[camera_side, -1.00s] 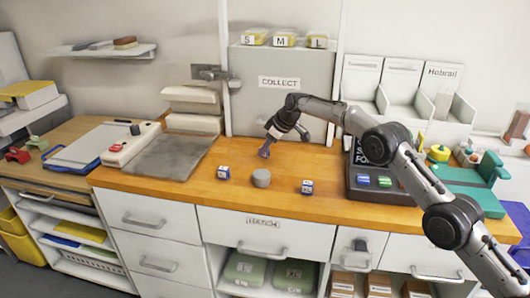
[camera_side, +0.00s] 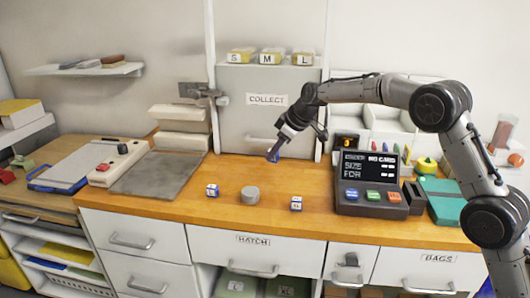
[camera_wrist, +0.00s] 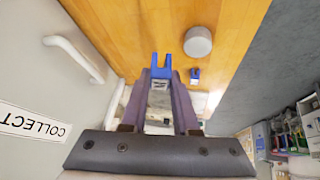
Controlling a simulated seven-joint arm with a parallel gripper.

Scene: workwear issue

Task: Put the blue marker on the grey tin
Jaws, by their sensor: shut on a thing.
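My gripper (camera_side: 273,155) hangs above the wooden counter, behind and right of the grey tin. In the wrist view its two purple fingers are closed on the blue marker (camera_wrist: 161,72), a small blue piece with a pale part, held at the fingertips. In the side view the marker is too small to tell from the fingertips. The grey tin (camera_side: 250,195) is a short round cylinder on the counter, its top bare. It also shows in the wrist view (camera_wrist: 198,42), apart from the held marker.
One small blue-and-white block (camera_side: 212,190) stands left of the tin, another (camera_side: 296,203) to its right. The dark console (camera_side: 372,182) is farther right. The grey "COLLECT" door (camera_side: 262,118) rises behind my gripper. The counter around the tin is mostly clear.

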